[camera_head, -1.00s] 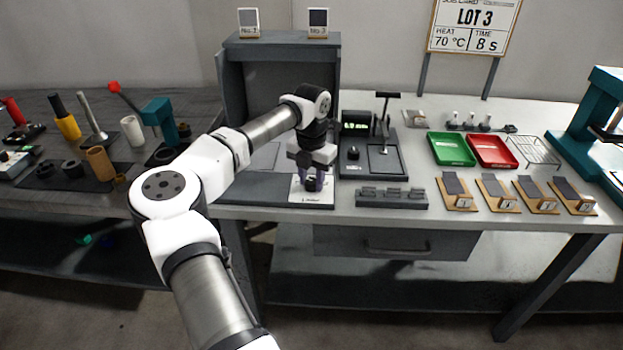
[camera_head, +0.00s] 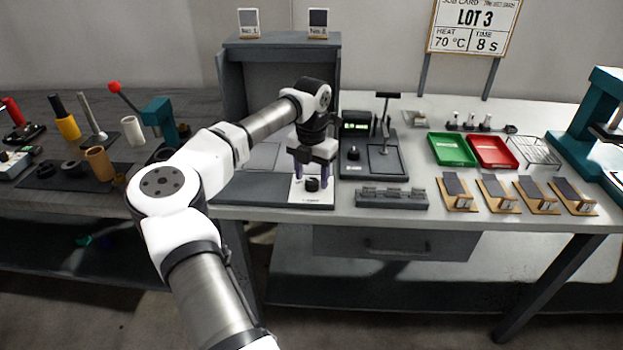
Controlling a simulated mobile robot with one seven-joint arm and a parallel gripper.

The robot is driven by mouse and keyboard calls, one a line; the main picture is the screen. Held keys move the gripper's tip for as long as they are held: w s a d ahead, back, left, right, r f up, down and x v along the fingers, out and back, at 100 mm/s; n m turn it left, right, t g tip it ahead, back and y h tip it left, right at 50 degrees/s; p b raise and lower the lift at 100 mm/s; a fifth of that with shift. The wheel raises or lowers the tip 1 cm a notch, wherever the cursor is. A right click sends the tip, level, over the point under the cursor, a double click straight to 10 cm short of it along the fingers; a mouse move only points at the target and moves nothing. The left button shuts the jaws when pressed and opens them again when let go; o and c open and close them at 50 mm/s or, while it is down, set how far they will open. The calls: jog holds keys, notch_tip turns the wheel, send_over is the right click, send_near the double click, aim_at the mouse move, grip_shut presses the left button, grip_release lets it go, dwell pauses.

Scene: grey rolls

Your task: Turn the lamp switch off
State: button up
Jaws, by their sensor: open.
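The lamp switch is a black knob (camera_head: 312,184) on a white plate (camera_head: 314,198) at the front edge of the bench, in front of the dark cabinet. My gripper (camera_head: 311,183) points down over it, with its two purple-tipped fingers spread to the left and right of the knob. The gripper is open. I cannot tell whether the fingers touch the knob or how far down they reach beside it. The knob's marked position is too small to read.
A dark cabinet (camera_head: 282,60) stands behind the gripper. Green (camera_head: 450,150) and red (camera_head: 492,152) trays lie farther right.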

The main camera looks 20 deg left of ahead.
aim_at(312, 182)
notch_tip(312, 182, up, 12)
jog(key=b, duration=0.1)
jog(key=shift+r, duration=0.2)
dwell(0.3)
